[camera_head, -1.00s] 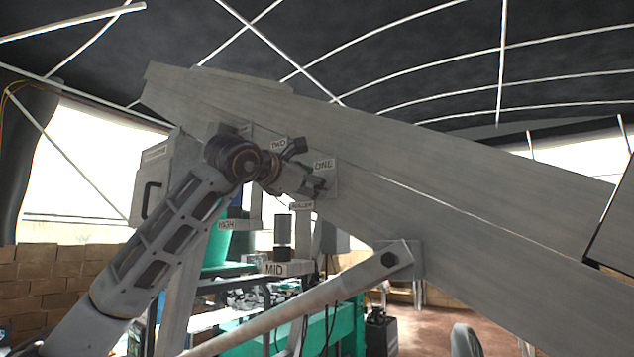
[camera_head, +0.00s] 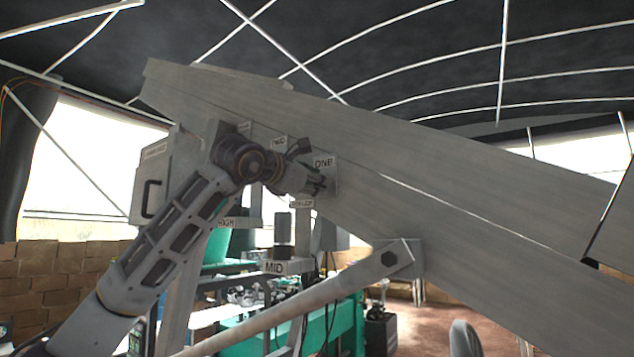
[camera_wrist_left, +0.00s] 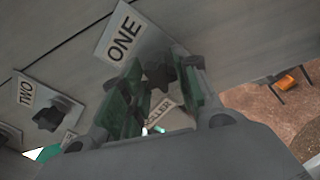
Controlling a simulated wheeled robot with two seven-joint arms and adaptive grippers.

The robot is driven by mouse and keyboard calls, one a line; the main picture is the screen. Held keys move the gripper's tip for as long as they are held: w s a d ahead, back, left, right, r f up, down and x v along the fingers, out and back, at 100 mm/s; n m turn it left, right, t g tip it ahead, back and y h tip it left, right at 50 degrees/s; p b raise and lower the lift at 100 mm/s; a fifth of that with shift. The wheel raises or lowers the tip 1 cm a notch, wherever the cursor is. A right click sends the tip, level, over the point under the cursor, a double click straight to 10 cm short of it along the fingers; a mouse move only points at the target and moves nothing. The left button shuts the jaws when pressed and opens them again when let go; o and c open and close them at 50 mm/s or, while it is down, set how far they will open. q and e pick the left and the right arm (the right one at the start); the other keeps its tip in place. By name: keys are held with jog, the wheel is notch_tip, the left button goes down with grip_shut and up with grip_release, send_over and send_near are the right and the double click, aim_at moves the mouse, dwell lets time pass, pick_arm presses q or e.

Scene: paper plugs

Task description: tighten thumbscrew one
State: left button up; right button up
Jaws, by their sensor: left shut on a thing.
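Thumbscrew one is a dark lobed knob (camera_wrist_left: 158,76) on a grey plate under the label ONE (camera_wrist_left: 122,38) in the left wrist view. The label ONE also shows in the head view (camera_head: 323,162), on the side of the long grey beam. My left gripper (camera_head: 318,182) reaches up to that plate. In the left wrist view its green-padded fingers (camera_wrist_left: 160,95) stand on both sides of the knob and are shut on it. In the head view the gripper hides the knob. My right gripper is not in view.
A second dark knob (camera_wrist_left: 50,115) sits by the label TWO (camera_wrist_left: 26,91), left of the gripper. The sloping grey beam (camera_head: 420,180) fills the upper right. Shelves labelled HIGH (camera_head: 228,223) and MID (camera_head: 275,267) stand below the arm. A grey brace (camera_head: 330,290) crosses lower down.

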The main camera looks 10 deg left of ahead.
pick_arm(q)
jog(key=shift+c, duration=0.5)
jog(key=m+p, duration=0.2)
jog(key=m, duration=0.2)
jog(key=shift+r+m+p, duration=0.1)
jog(key=shift+m+p, duration=0.2)
jog(key=o, duration=0.4)
jog(key=shift+c, duration=0.2)
grip_shut()
jog(key=shift+m+p, duration=0.75)
jog(key=shift+m, duration=1.05)
